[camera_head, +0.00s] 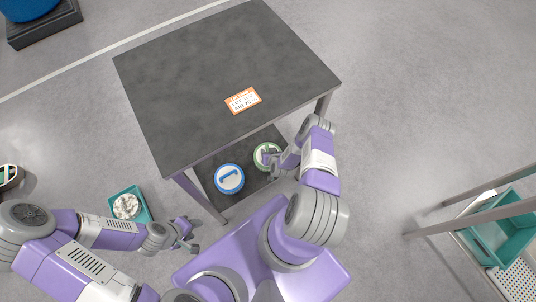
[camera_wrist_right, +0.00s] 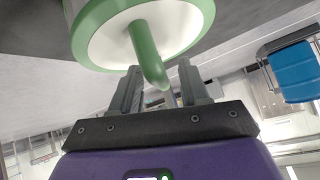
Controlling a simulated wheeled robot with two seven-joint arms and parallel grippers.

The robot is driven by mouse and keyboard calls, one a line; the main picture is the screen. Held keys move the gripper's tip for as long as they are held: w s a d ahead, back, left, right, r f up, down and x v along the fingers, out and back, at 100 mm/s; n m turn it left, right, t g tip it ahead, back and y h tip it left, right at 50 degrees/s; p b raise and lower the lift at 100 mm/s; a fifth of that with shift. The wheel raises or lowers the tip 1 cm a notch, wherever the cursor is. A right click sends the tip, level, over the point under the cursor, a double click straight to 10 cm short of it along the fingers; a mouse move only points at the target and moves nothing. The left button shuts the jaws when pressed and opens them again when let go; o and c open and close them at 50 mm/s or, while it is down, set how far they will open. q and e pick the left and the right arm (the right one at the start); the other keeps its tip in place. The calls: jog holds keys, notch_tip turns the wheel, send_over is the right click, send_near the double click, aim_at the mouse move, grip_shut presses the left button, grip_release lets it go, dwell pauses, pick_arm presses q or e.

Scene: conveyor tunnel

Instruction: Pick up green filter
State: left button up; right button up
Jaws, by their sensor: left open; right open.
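The green filter (camera_head: 264,151) is a round white disc with a green rim and a green handle, lying on the low shelf under the dark table in the head view. In the right wrist view the filter (camera_wrist_right: 98,32) is large, with its green handle (camera_wrist_right: 146,55) between the open fingers of my right gripper (camera_wrist_right: 160,88). My right gripper (camera_head: 272,157) is at the filter in the head view, partly covering it. I cannot tell whether the fingers touch the handle. My left gripper (camera_head: 187,235) is open and empty, low beside the table.
A similar blue filter (camera_head: 229,178) lies left of the green one on the shelf (camera_head: 213,169). The dark table top (camera_head: 205,70) overhangs it, with an orange-edged label (camera_head: 243,100). A teal tray (camera_head: 143,212) with white items sits on the floor at left.

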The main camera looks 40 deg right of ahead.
pick_arm(q)
jog(key=shift+f, duration=0.1)
pick_arm(e)
jog(key=shift+w+f, duration=0.15)
jog(key=shift+w, duration=0.05)
grip_shut()
dwell(0.5)
